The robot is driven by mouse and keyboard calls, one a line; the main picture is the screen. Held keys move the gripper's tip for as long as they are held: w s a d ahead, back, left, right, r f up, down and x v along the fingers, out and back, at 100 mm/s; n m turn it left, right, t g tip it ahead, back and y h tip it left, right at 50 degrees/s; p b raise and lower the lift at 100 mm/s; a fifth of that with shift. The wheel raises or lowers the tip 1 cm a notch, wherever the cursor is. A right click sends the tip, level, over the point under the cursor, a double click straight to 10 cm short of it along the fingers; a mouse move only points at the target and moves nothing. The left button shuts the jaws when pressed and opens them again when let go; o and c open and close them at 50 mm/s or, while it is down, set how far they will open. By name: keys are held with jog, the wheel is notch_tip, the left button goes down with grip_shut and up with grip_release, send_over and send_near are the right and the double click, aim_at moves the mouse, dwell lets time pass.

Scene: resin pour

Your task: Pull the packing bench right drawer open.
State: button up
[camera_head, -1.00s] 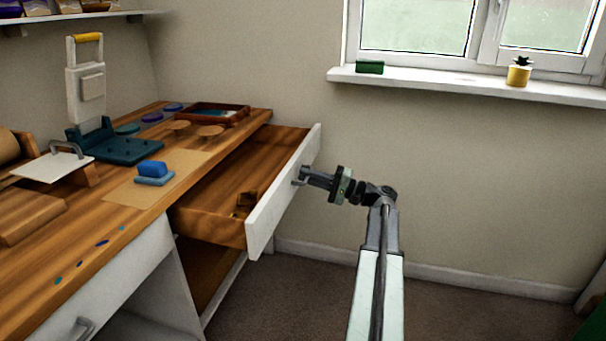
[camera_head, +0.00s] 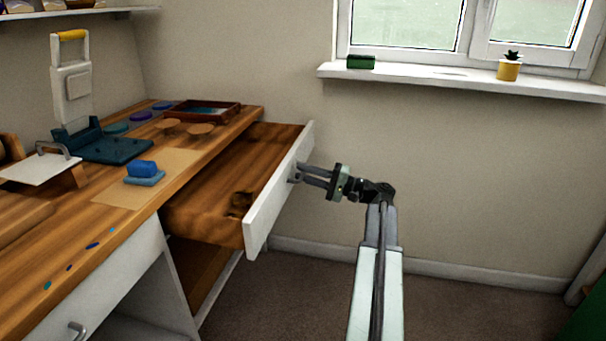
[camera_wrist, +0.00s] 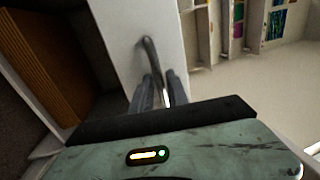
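The packing bench right drawer (camera_head: 279,190) is pulled well out, with its white front standing clear of the wooden bench (camera_head: 60,262). Its grey bar handle (camera_head: 292,174) is on the outer face of that front. My gripper (camera_head: 305,174) is at the handle with its two fingers apart. In the wrist view the handle (camera_wrist: 151,58) runs down between the spread fingers (camera_wrist: 160,92). Contact between fingers and handle cannot be made out. A small dark brown item (camera_head: 240,204) lies inside the drawer.
A blue block on a lighter base (camera_head: 144,174), a teal press (camera_head: 105,147) and a tray (camera_head: 207,110) are on the bench. Another drawer handle (camera_head: 77,329) is at lower left. Carpet (camera_head: 460,312) to the right of my arm is clear.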

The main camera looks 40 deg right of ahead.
jog(key=b+v, duration=0.1)
jog(key=v, duration=0.6)
dwell(0.3)
